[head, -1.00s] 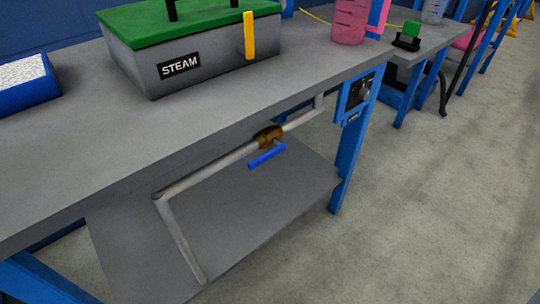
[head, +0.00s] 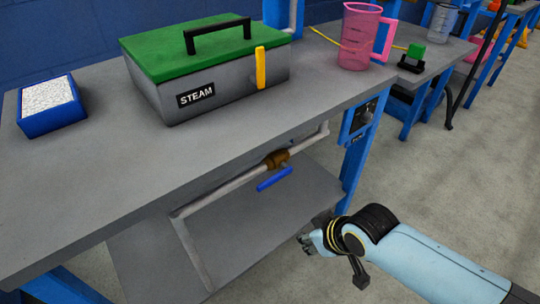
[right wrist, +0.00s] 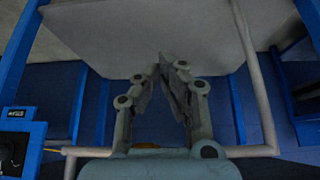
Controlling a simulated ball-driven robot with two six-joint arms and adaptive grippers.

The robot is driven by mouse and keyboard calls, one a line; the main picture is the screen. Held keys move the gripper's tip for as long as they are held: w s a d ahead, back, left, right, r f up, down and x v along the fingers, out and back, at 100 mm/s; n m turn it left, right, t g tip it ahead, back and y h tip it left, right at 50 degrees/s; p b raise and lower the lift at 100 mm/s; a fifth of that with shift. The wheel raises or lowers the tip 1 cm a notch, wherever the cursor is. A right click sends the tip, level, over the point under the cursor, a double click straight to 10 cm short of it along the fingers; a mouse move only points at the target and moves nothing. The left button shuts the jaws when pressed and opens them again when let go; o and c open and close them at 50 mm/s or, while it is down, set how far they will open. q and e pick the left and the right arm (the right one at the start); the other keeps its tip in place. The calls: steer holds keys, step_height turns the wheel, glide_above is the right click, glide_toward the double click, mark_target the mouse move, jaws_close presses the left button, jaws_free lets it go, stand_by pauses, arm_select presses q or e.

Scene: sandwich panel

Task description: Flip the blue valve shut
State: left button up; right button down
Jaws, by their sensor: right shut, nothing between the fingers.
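The blue valve handle (head: 274,179) hangs just below a brass valve body (head: 276,159) on a grey pipe (head: 238,181) under the bench top. The handle lies roughly along the pipe, a little apart from it in the picture. My right gripper (head: 304,240) is below and to the right of the handle, in front of the lower shelf, apart from the valve. In the right wrist view its fingers (right wrist: 168,62) are closed together with nothing between them. The pipe (right wrist: 254,80) also shows there, but the blue handle cannot be made out. My left gripper is not in view.
A grey bench top (head: 100,190) overhangs the pipe, with a lower shelf (head: 240,230) beneath. A blue leg (head: 354,170) with a switch box (head: 362,116) stands right of the valve. A STEAM box (head: 215,85) with green lid sits on top. The floor at right is clear.

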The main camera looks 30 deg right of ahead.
mark_target(273, 176)
arm_select(q)
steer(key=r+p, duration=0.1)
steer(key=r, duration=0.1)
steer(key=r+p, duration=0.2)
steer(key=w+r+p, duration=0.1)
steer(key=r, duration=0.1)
steer(key=shift+p, duration=0.35)
arm_select(e)
steer(key=w+a+r+t, duration=0.1)
steer(key=w+r, duration=0.1)
steer(key=r, duration=0.8)
steer(key=w+a+r+t, duration=0.1)
steer(key=w+r, duration=0.2)
steer(key=r, duration=0.7)
steer(key=shift+t, duration=0.4)
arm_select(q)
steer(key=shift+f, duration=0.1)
arm_select(e)
steer(key=shift+f, duration=0.15)
steer(key=b+x, duration=0.2)
steer(key=x, duration=0.8)
steer(key=shift+a, duration=0.1)
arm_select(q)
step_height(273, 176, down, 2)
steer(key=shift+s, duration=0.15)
arm_select(e)
steer(key=shift+n, duration=0.3)
